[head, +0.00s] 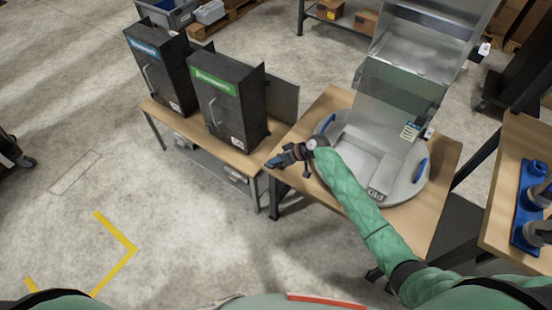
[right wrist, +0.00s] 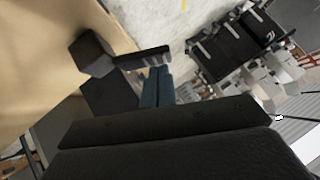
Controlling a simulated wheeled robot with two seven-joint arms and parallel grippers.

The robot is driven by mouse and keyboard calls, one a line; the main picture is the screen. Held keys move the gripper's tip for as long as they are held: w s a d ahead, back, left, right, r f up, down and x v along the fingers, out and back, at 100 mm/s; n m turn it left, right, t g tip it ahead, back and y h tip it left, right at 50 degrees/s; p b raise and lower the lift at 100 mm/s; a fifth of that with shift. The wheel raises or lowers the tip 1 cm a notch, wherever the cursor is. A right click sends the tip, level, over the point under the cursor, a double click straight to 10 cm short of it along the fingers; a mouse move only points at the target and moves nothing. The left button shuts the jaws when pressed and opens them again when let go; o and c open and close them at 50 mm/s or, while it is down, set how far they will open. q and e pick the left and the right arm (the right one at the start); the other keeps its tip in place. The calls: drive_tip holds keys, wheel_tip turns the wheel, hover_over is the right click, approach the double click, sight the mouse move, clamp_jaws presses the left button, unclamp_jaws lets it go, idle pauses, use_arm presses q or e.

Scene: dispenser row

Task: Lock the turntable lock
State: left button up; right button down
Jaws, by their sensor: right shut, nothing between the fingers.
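The grey round turntable (head: 402,190) sits on a wooden table, with a blue handle (head: 420,170) on its right side and another on its far left. My right gripper (head: 271,163) is at the table's left edge, beside the turntable, shut and empty. In the right wrist view its blue fingertips (right wrist: 157,73) are together, close to a dark lever (right wrist: 143,60) on a black block at the wooden table's edge. This looks like the turntable lock (right wrist: 92,54). I cannot tell whether the fingers touch the lever. My left gripper is not in view.
A grey metal dispenser (head: 400,95) stands on the turntable. Two black cabinets with blue and green labels stand on the left bench (head: 240,162). A table with a blue tray (head: 524,205) is at the right. The floor at left is open, with yellow marks.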

drive_tip(key=shift+f, duration=0.2)
drive_tip(key=shift+s, duration=0.1)
